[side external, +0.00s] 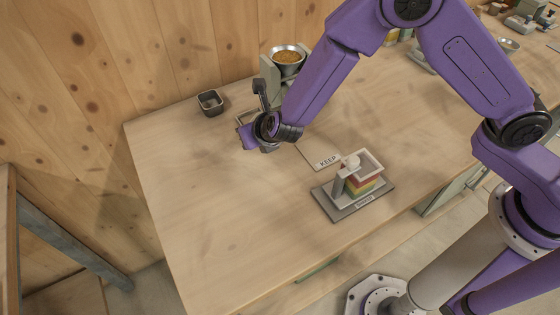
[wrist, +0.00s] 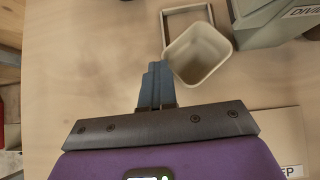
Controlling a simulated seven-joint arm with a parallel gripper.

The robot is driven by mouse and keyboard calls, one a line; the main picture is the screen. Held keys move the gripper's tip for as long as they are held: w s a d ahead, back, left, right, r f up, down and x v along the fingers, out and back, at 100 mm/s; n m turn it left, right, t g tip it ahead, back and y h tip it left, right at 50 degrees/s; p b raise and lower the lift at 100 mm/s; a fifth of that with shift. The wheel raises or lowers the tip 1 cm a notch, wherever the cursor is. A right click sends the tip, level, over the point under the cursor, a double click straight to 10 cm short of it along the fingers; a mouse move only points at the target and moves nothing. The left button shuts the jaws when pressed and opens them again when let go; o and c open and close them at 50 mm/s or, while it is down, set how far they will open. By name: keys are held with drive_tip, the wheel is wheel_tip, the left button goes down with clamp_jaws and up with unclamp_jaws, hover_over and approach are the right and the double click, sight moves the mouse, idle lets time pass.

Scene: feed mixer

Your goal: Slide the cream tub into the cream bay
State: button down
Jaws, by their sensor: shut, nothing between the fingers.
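The cream tub (wrist: 198,58) is an empty, square, open-topped container, seen in the wrist view just right of my fingertips. It is turned at an angle at the near end of a thin rectangular frame (wrist: 187,10) on the table, which looks like the bay. The tub's far part overlaps the frame's near end in the picture. My gripper (wrist: 156,70) is shut and empty, its fingers close beside the tub's left side; I cannot tell if they touch. In the side view my gripper hand hides the tub, and part of the frame (side external: 241,118) shows behind it.
A grey-green machine (wrist: 268,22) labelled "DIVI..." stands right of the tub, with a bowl of feed (side external: 287,58) on top. A dark square tub (side external: 210,102) sits at the back left. A KEEP card (side external: 318,155) and a layered block stand (side external: 358,188) lie nearer. The left table is clear.

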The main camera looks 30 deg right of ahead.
drive_tip(key=s, duration=0.4)
drive_tip(key=shift+s+d+f, duration=0.1)
drive_tip(key=shift+d, duration=0.15)
drive_tip(key=v, duration=1)
drive_tip(key=shift+a, duration=0.4)
drive_tip(key=c, duration=1.4)
unclamp_jaws()
drive_tip(key=shift+c, duration=0.2)
drive_tip(key=shift+o, duration=0.9)
drive_tip(key=shift+w, duration=0.35)
drive_tip(key=w+d+r+m+g, duration=0.1)
drive_tip(key=w+r+m+g, duration=0.1)
drive_tip(key=w+m+g, duration=0.2)
drive_tip(key=w+r+m+g, duration=0.1)
drive_tip(key=w+m+g, duration=0.2)
drive_tip(key=w, duration=0.7)
drive_tip(key=shift+w+d+r+m+g+h, duration=0.25)
drive_tip(key=shift+d+r+m+g+h, duration=0.15)
drive_tip(key=shift+g, duration=0.8)
